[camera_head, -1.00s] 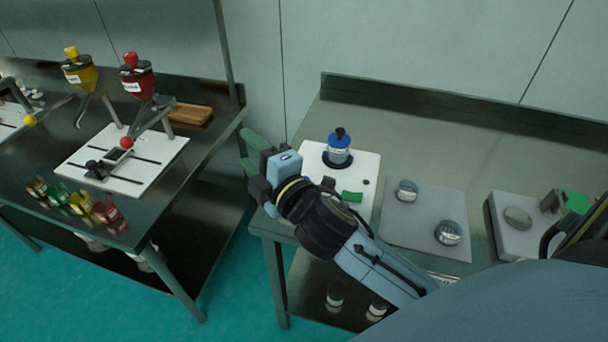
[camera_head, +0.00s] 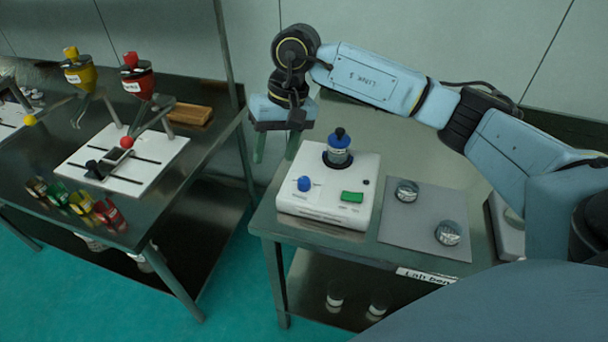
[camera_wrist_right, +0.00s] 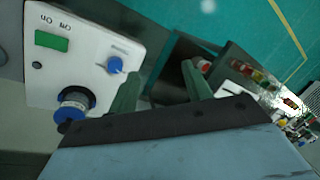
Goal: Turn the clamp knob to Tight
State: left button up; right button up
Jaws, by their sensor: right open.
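The white sieve machine (camera_head: 330,208) stands on the right bench's left end. A round blue knob (camera_head: 305,184) sits on its top at the left, and also shows in the wrist view (camera_wrist_right: 115,65); the markings near it are too small to read. A blue jar with a black top (camera_head: 339,148) stands upright in the machine's round seat. I cannot tell from labels which part is the clamp knob. My right gripper (camera_head: 276,148) is open and empty, above and behind the machine's left edge, apart from the knob. Its green fingers (camera_wrist_right: 162,88) point downward. My left gripper is out of view.
A green button (camera_head: 352,197) is on the machine's right front. A grey mat (camera_head: 424,224) with two round metal dishes lies to its right. The left table (camera_head: 190,155) holds a white board with yellow and red funnels, several coloured clips and a wooden block. A gap separates the tables.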

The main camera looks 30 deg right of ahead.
aim_at(304, 180)
jog(key=d+r+h, duration=0.2)
jog(key=d+h, duration=0.1)
jog(key=d, duration=0.4)
jog(key=shift+n, duration=0.3)
jog(key=f, duration=1.3)
jog(key=shift+w+a+f+p, duration=0.2)
jog(key=shift+f+p, duration=0.05)
jog(key=shift+p, duration=0.15)
jog(key=c, duration=1)
